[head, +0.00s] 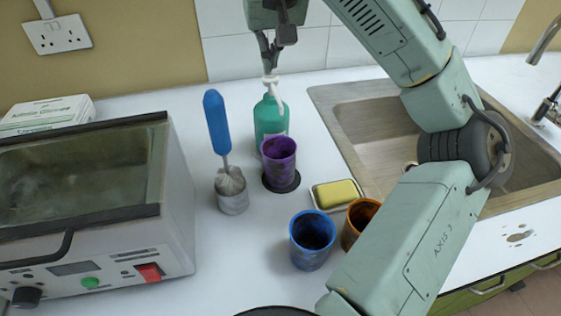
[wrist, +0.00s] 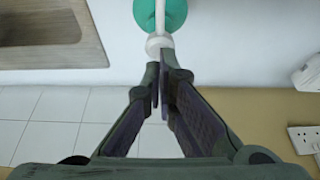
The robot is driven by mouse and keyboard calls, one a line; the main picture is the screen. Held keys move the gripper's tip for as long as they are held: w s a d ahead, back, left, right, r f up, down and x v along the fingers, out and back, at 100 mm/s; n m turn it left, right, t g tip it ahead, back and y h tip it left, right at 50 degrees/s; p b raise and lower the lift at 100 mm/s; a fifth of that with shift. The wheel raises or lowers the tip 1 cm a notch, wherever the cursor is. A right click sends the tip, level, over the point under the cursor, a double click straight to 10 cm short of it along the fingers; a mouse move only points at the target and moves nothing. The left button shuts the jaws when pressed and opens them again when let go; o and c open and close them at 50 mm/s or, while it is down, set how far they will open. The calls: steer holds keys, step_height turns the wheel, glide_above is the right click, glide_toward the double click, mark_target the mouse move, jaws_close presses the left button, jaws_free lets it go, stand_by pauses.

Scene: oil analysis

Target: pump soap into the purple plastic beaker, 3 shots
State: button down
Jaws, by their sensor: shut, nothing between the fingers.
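A green soap bottle (head: 270,118) with a white pump head (head: 272,84) stands at the back of the counter, left of the sink. The purple plastic beaker (head: 279,158) stands upright on a dark round disc (head: 282,184) just in front of the bottle. My gripper (head: 270,70) points down right above the pump head, fingers shut and empty. In the wrist view the shut fingertips (wrist: 158,70) are at the white pump top (wrist: 158,44), with the green bottle (wrist: 172,14) below. I cannot tell whether they touch it. The beaker's inside bottom is hidden.
A blue-handled brush (head: 217,122) stands in a holder left of the beaker. A blue beaker (head: 312,240), an orange beaker (head: 359,220) and a yellow sponge (head: 337,193) on a dish are in front. A water bath (head: 90,210) fills the left; the sink (head: 350,115) lies right.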

steer(key=shift+f+b, duration=0.7)
steer(key=shift+f, duration=0.7)
steer(key=shift+r, duration=0.1)
steer(key=shift+r+p, duration=1.35)
steer(key=shift+p, duration=0.1)
steer(key=shift+f, duration=0.15)
